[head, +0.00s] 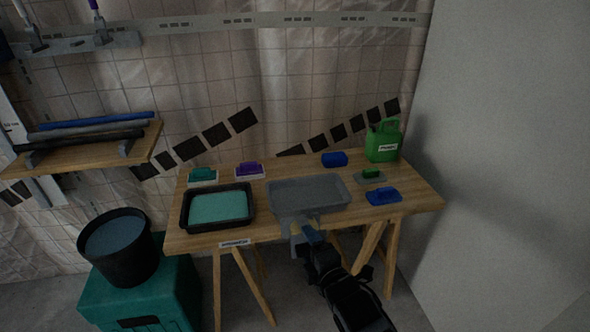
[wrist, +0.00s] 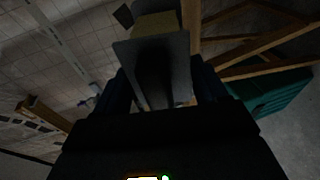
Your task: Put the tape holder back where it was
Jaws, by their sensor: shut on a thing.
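My gripper (head: 312,238) is at the front edge of the table, just in front of the grey tray. It is shut on a grey piece with a beige block, which I take to be the tape holder (head: 297,229). In the wrist view the tape holder (wrist: 178,55) sits between the dark blue fingers of my gripper (wrist: 165,90), with its beige block at the far end. I cannot tell whether it touches the table or tray. My gripper and the dark middle of the wrist view hide part of it.
The wooden table (head: 268,228) holds a grey tray (head: 325,208), a black tray of teal material (head: 186,219), several coloured hand tools and a green jug (head: 383,142). A black bucket (head: 120,262) stands on a teal box (head: 178,292) at left. A wall shelf (head: 75,159) holds rods.

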